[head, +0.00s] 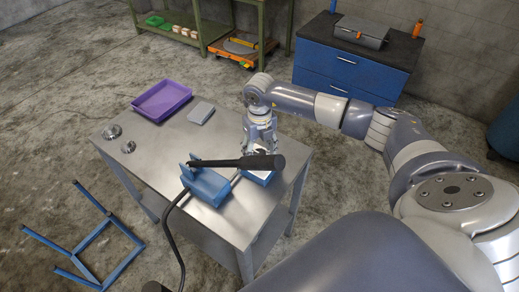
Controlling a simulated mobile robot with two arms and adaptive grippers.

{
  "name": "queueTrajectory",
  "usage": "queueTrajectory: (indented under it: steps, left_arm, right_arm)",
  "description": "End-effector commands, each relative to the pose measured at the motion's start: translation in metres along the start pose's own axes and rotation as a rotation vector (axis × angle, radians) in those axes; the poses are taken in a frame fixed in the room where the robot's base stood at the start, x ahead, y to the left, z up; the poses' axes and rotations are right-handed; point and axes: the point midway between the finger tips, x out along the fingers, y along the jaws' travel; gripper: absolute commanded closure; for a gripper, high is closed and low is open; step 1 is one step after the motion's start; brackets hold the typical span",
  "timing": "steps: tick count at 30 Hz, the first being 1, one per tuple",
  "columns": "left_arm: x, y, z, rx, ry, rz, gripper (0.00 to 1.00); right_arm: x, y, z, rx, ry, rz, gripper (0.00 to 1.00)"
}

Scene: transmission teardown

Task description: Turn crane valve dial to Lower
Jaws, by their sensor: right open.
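My right gripper (260,146) points down over the right part of the steel table (235,222). Its fingers are open, partly hidden behind a black handle. A small blue block (261,178) with a pale top sits on the table just below the gripper. I cannot tell whether the gripper touches it. No crane valve dial or "Lower" mark can be made out; the area under the gripper is covered by the handle and fingers. My left gripper is not in view.
A black-handled tool (237,162) lies across a blue cradle (206,187), with a black cable running down. A blue cabinet (350,76) stands behind; a blue frame (80,243) lies left.

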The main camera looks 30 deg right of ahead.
Motion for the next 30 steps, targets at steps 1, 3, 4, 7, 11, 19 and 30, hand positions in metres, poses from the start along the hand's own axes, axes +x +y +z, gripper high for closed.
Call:
queueTrajectory:
  steps: [1,3,4,7,11,19,30]
  left_arm:
    - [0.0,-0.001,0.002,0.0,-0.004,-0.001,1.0]
    - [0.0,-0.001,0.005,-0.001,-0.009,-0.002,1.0]
    - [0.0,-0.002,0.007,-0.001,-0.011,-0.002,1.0]
    - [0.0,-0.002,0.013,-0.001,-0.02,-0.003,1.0]
    - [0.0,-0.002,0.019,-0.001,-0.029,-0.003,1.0]
    - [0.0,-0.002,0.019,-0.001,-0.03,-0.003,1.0]
    - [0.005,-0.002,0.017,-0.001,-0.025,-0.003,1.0]
  right_arm:
    - [0.0,0.0,0.0,0.0,0.0,0.0,0.45]
    - [0.0,0.0,0.0,0.0,0.0,0.0,0.48]
    - [0.0,0.0,0.0,0.0,0.0,0.0,0.55]
    - [0.0,0.0,0.0,0.0,0.0,0.0,0.77]
    - [0.0,0.0,0.0,0.0,0.0,0.0,0.9]
    - [0.0,0.0,0.0,0.023,0.0,0.0,0.9]
    - [0.0,0.0,0.0,0.243,0.001,0.0,0.9]
